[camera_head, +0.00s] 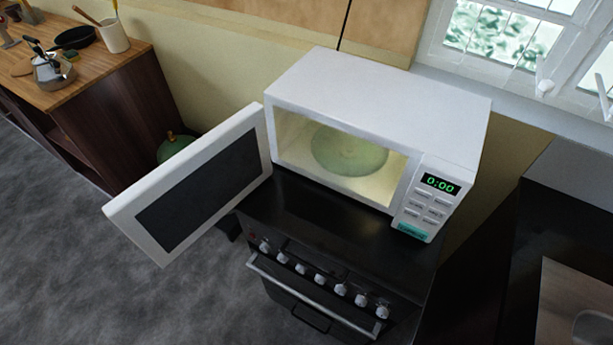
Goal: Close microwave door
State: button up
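A white microwave (400,105) stands on top of a black stove. Its door (195,190) is hinged on the left and swung wide open, reaching out to the left and toward the front. The door has a white frame and a dark window. The lit interior shows a round greenish plate (348,150). A control panel (430,200) with a green 0:00 display is on the right of the front. My gripper is not in view.
The black stove (310,215) has a row of knobs and a front handle (310,295). A wooden counter (110,65) with utensils is at the upper left. A dark counter with a sink (590,325) is at the right. Grey floor (60,270) is open at the left front.

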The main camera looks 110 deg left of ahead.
aim_at(165, 212)
jog(key=u, duration=4.6)
jog(key=i+j+u, duration=0.1)
jog(key=u, duration=0.25)
jog(key=i+j+u, duration=0.1)
jog(key=i, duration=0.8)
